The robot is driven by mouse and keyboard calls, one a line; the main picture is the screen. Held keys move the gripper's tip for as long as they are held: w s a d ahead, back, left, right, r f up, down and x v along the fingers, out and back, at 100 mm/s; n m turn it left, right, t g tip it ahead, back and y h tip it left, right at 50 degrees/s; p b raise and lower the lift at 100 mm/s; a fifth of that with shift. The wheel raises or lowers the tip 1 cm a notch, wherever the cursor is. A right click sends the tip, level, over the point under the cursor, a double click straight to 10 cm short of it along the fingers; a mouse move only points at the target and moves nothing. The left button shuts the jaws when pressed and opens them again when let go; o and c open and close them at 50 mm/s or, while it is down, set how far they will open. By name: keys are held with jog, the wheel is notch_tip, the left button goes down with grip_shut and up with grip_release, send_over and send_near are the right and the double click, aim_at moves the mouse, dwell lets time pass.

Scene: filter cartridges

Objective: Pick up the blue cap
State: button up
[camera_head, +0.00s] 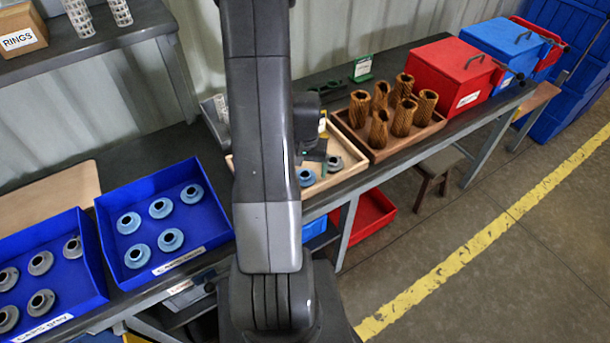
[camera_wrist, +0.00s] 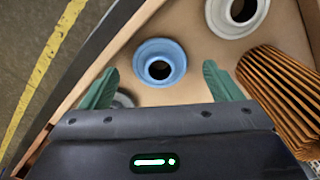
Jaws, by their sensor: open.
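The blue cap (camera_wrist: 161,48) is a round flanged ring with a dark central hole. It lies in a light wooden tray (camera_wrist: 150,15), and it shows just beside my arm in the head view (camera_head: 306,178). My gripper (camera_wrist: 161,72) is open, with one green finger on either side of the blue cap in the wrist view. The fingers look apart from the cap, and nothing is held. In the head view my gripper (camera_head: 318,158) is over the tray, partly hidden by my arm.
A grey cap (camera_wrist: 238,18) lies beyond the blue one; another (camera_wrist: 123,100) is partly behind the left finger. A pleated brown filter (camera_wrist: 282,95) is close to the right finger. A tray of upright filters (camera_head: 388,150) adjoins. Blue bins (camera_head: 190,255) hold more caps.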

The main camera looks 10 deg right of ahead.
jog(key=shift+f, duration=0.9)
jog(key=c, duration=1.1)
jog(key=shift+o, duration=0.2)
jog(key=shift+r, duration=0.1)
